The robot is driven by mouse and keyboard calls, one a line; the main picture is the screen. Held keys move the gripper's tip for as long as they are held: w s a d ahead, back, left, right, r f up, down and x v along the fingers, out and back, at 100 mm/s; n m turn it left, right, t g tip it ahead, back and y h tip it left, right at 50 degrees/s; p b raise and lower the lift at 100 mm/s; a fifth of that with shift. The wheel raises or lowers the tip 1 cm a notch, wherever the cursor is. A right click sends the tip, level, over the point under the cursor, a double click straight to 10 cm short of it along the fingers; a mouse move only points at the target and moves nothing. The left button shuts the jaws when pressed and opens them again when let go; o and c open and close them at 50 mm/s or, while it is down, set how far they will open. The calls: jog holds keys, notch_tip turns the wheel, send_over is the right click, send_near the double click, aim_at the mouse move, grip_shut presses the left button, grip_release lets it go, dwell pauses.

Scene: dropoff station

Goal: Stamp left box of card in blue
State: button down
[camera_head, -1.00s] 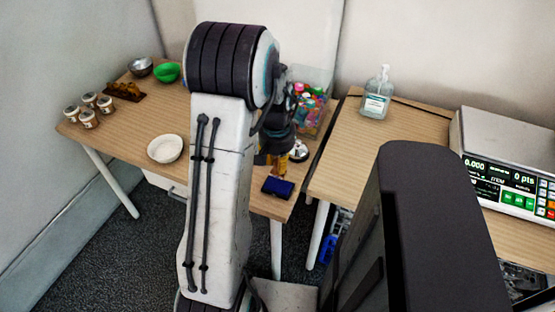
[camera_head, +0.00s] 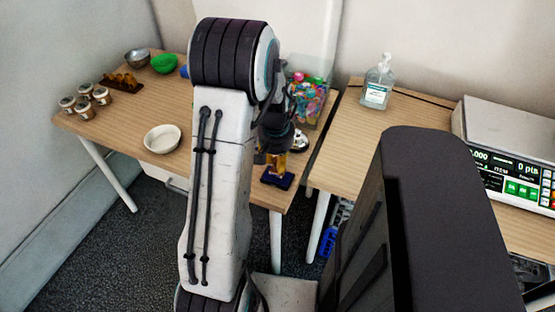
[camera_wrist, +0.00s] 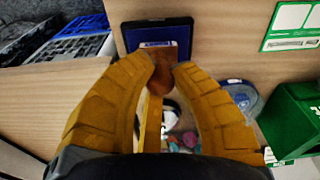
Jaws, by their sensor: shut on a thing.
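My gripper (camera_wrist: 162,66) is shut on the brown rounded handle of a stamp (camera_wrist: 160,80) in the wrist view. The stamp's block, with a pale label edge, overlaps the blue ink pad (camera_wrist: 172,31); I cannot tell whether it touches. The dark-rimmed pad lies at the table's edge and also shows in the head view (camera_head: 277,180), just below my gripper (camera_head: 276,164). A green and white card (camera_wrist: 292,27) lies flat on the table at the upper right of the wrist view. The card is not visible in the head view.
In the wrist view, a green box (camera_wrist: 297,118) stands right and crates (camera_wrist: 75,38) lie below the table edge. In the head view, a clear bin of colourful items (camera_head: 306,98) stands behind the arm. A white bowl (camera_head: 162,139) sits left; a second table (camera_head: 345,140) stands right.

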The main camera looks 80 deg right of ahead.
jog(key=shift+f+b, duration=0.55)
jog(key=shift+f, duration=0.05)
dwell(2.0)
jog(key=shift+r, duration=0.15)
jog(key=shift+r+p, duration=2.6)
jog(key=shift+r, duration=0.85)
jog(key=shift+f, duration=0.1)
